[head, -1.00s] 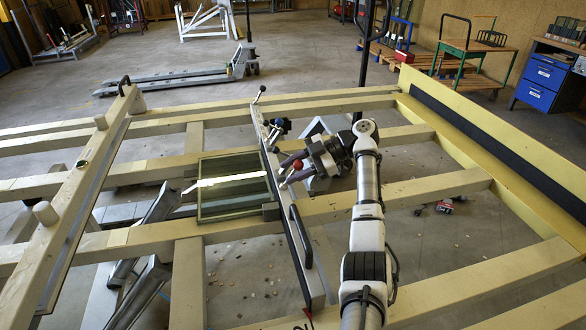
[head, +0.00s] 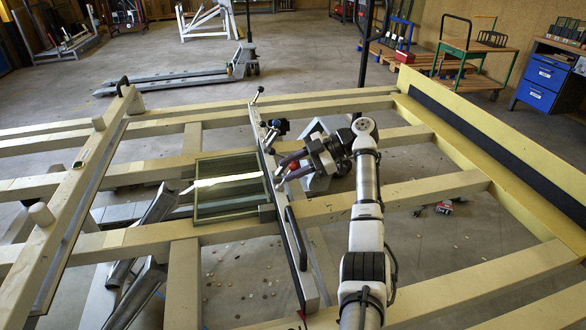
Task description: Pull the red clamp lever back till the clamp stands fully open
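The clamp bar (head: 292,255) runs lengthwise across the frame, along the right edge of the glass pane (head: 226,184). A small red part, likely the clamp lever (head: 295,165), shows between the fingers of my gripper (head: 278,170). My gripper reaches in from the right, close to the bar. Its two fingers stand apart, one above the other in the picture. Whether they touch the red part cannot be told. The lever's lower end and its joint are hidden by my gripper and too small to make out.
Yellow beams (head: 440,186) form the table, with open gaps between. A second bar (head: 72,205) stands at the left.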

